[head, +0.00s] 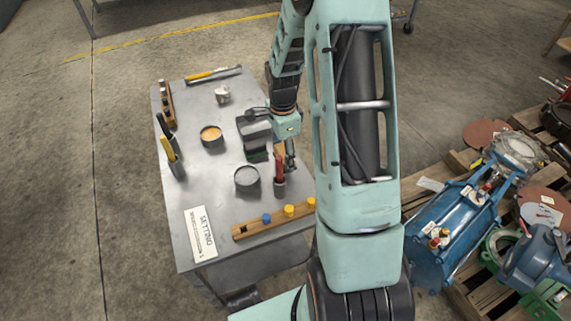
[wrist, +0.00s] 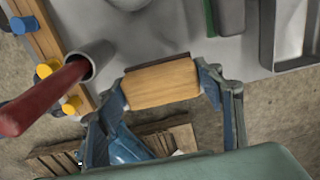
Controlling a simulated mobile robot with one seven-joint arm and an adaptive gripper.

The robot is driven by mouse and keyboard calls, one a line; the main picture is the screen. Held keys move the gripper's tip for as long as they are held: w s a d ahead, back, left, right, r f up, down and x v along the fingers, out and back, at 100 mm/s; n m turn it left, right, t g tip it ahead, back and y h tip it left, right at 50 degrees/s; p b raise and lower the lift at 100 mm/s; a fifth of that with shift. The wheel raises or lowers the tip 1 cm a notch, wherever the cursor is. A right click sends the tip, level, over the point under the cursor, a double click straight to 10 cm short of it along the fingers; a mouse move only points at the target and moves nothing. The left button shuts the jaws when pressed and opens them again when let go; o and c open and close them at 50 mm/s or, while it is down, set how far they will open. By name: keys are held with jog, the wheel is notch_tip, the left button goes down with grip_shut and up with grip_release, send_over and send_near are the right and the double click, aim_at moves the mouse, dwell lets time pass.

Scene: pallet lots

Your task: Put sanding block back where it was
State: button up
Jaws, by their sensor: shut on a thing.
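The sanding block (wrist: 162,83) is a tan wooden block with a dark strip along its far edge. My gripper (wrist: 160,86) is shut on it, one finger at each end, in the wrist view. In the head view my gripper (head: 288,152) is over the right side of the grey metal table (head: 222,205), and the block is mostly hidden by my arm. Beside the gripper stands a red-handled tool (head: 279,168) in a grey cup; its handle (wrist: 42,98) also shows at the left in the wrist view. I cannot tell the block's height above the table.
A wooden rail (head: 268,224) with blue and yellow pegs lies at the near edge. Tins, one orange inside (head: 211,134) and one grey (head: 247,178), stand mid-table. A grey open box (wrist: 268,40) is at the wrist view's right. A pallet with a blue machine (head: 450,235) stands right.

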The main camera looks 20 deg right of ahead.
jog(key=shift+s+d+f+b, duration=0.2)
jog(key=shift+f+b, duration=0.1)
jog(key=shift+f, duration=0.65)
jog(key=shift+s+d+f+b, duration=0.15)
jog(key=shift+f+b, duration=0.1)
jog(key=shift+f, duration=0.7)
jog(key=shift+w, duration=0.1)
jog(key=shift+f, duration=0.2)
jog(key=o, duration=1)
jog(key=shift+r, duration=0.1)
notch_tip(320, 180, up, 12)
jog(key=p, duration=0.3)
jog(key=shift+r+p, duration=0.15)
jog(key=shift+p, duration=0.15)
